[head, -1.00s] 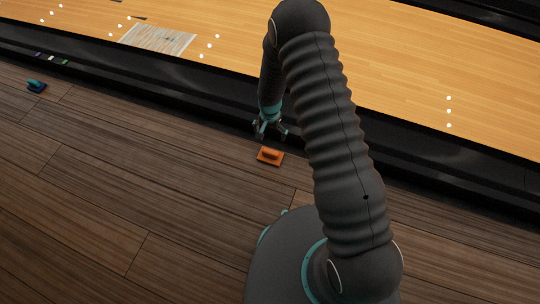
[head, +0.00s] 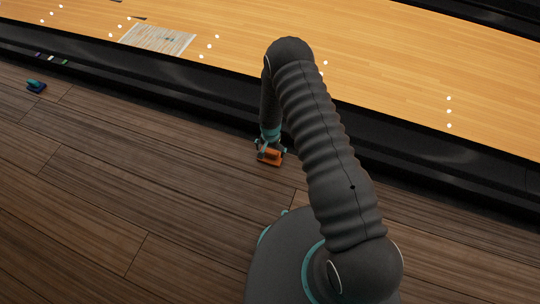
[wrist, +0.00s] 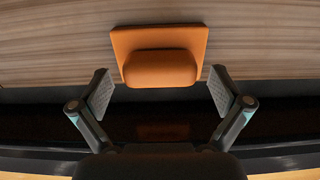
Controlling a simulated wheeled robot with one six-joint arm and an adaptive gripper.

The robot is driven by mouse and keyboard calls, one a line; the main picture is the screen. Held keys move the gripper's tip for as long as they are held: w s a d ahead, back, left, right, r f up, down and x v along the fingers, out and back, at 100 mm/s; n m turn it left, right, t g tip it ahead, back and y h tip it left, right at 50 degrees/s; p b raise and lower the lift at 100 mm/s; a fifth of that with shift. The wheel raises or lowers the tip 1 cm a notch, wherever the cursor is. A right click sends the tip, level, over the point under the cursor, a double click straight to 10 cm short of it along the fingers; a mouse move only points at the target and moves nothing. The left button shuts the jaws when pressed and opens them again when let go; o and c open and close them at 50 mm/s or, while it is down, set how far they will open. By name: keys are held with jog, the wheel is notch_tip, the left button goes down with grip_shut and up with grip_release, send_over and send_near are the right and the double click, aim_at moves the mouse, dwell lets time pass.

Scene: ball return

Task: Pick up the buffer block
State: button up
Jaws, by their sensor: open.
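The orange buffer block (head: 270,157) lies on the wooden floor close to the dark gutter edge. In the wrist view the block (wrist: 160,68) shows a flat plate with a raised rounded grip. My gripper (head: 270,148) is low over the block in the head view and covers part of it. In the wrist view my gripper (wrist: 161,92) is open, with one finger on each side of the raised grip and a gap on both sides. Neither finger visibly touches the block.
A black gutter (head: 180,95) runs between the floor and the pale wooden lane (head: 400,60). A dark blue and teal object (head: 36,86) lies on the floor at the far left. The floor left of my base is clear.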

aim_at(272, 150)
jog(key=shift+f, duration=0.5)
jog(key=c, duration=1.2)
jog(key=shift+o, duration=0.2)
jog(key=shift+r, duration=0.45)
jog(key=r, duration=0.3)
jog(key=shift+w+d+r, duration=0.25)
jog(key=shift+d+r, duration=0.1)
jog(key=shift+r, duration=0.05)
jog(key=w+d+r, duration=0.5)
jog(key=d+r, duration=0.1)
jog(key=d, duration=0.3)
jog(key=shift+d+r, duration=0.15)
jog(key=shift+d, duration=0.15)
